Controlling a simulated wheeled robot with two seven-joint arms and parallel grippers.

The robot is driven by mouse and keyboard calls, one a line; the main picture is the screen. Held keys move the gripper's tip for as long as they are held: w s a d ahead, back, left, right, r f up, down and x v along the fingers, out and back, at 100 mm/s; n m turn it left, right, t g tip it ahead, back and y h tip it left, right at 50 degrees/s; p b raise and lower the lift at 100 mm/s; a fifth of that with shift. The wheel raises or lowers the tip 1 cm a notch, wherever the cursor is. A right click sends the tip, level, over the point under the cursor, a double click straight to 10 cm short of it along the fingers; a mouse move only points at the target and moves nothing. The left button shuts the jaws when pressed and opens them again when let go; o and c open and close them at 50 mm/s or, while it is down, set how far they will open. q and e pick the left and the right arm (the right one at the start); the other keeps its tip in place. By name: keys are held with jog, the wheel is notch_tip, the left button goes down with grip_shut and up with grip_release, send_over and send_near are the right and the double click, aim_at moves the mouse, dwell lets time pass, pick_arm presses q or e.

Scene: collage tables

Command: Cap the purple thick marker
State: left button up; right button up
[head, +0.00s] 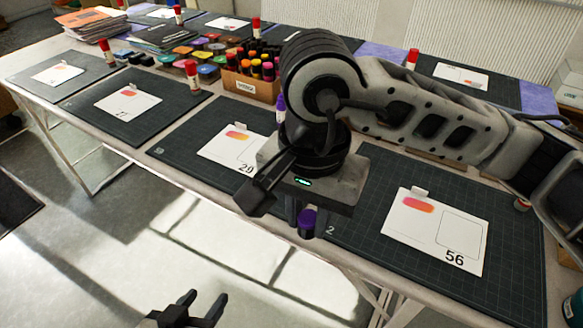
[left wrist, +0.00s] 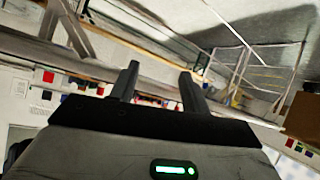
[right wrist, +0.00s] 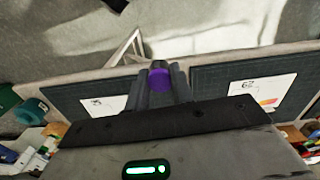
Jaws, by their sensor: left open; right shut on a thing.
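My right gripper (head: 300,215) is shut on a small purple cap-like piece (head: 307,219), at the table's front edge between the mats of cards 29 and 56. The piece also shows between the fingers in the right wrist view (right wrist: 159,78); its lower part looks dark. An upright purple and white thing (head: 281,109), perhaps the marker, stands behind card 29, partly hidden by my right arm. My left gripper (head: 206,303) is open and empty, low in front of the table, over the floor. Its spread fingers show in the left wrist view (left wrist: 158,84).
A cardboard box (head: 250,87) of several thick markers stands behind, beside colored ink pads (head: 205,60). Red-capped glue sticks (head: 192,78) stand by the mats. Card 56 (head: 435,230) lies on the right mat. Floor in front is clear.

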jog(key=w+d+f+n, duration=0.2)
jog(key=w+d+n, duration=0.1)
jog(key=d, duration=0.4)
jog(key=w+d+f+n, duration=0.3)
jog(key=d, duration=0.4)
jog(key=shift+d, duration=0.25)
